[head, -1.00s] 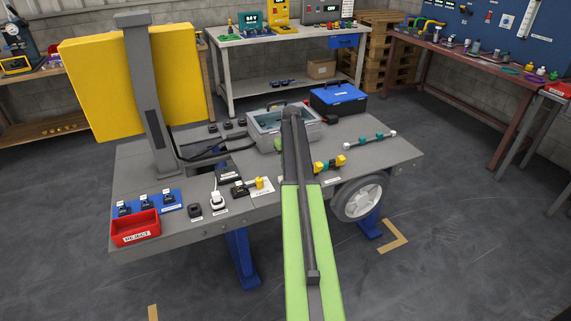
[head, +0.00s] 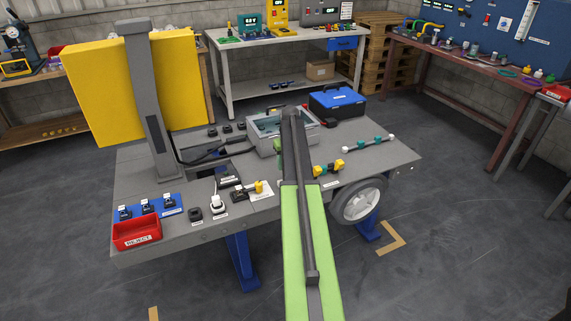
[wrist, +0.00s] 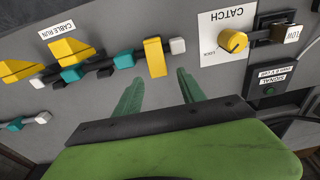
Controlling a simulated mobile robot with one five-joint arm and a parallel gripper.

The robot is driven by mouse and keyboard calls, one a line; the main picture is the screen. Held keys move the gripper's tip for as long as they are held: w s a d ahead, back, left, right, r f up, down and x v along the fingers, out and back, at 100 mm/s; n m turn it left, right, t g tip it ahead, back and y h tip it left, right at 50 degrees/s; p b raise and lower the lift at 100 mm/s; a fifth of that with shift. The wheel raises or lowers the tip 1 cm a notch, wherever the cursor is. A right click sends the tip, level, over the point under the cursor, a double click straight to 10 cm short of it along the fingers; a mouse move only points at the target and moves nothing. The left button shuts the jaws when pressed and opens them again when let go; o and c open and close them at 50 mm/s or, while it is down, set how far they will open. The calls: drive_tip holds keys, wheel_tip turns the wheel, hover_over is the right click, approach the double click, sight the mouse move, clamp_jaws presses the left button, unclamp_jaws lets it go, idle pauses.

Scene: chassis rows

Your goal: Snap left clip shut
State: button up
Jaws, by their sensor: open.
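In the wrist view, a cable run with teal and dark pieces crosses the grey bench top. An upright yellow clip piece (wrist: 154,57) stands at its right part, near a white end (wrist: 177,46). Two wedge-shaped yellow clip pieces (wrist: 68,50) (wrist: 18,70) sit further left. I cannot tell which the task calls the left clip. My gripper (wrist: 160,80) is open, its two green fingers apart with nothing between them, just below the upright yellow piece. In the head view my arm hides the gripper and part of the run; yellow pieces (head: 338,164) show beside it.
A CATCH plate with a yellow knob (wrist: 233,40) and a SIGNAL box (wrist: 270,88) lie right of the fingers in the wrist view. A grey bin (head: 262,142), blue toolbox (head: 337,101), grey post (head: 147,100) and red REJECT tray (head: 137,233) stand on the bench.

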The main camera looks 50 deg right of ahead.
wheel_tip(320, 180, up, 15)
drive_tip(key=s+p, duration=0.1)
drive_tip(key=p, duration=1.2)
drive_tip(key=shift+s+a+p, duration=0.25)
drive_tip(key=shift+a+p, duration=0.05)
drive_tip(key=shift+a, duration=0.1)
drive_tip(key=w+a+n, duration=0.1)
drive_tip(key=w+a, duration=0.3)
drive_tip(key=a, duration=0.5)
drive_tip(key=w+a+n, duration=0.2)
drive_tip(key=w+a, duration=0.1)
drive_tip(key=a, duration=0.6)
drive_tip(key=w+a+n, duration=0.1)
drive_tip(key=w+a, duration=0.3)
drive_tip(key=a, duration=0.5)
drive_tip(key=s+a+n, duration=0.1)
drive_tip(key=s+a, duration=0.2)
drive_tip(key=a, duration=0.7)
drive_tip(key=s+a+n, duration=0.1)
drive_tip(key=s+a, duration=0.2)
drive_tip(key=a, duration=0.8)
drive_tip(key=s+a+m+g, duration=0.1)
drive_tip(key=s+a, duration=0.7)
drive_tip(key=s, duration=0.4)
drive_tip(key=shift+s+m+y, duration=0.15)
drive_tip(key=shift+m+y, duration=0.15)
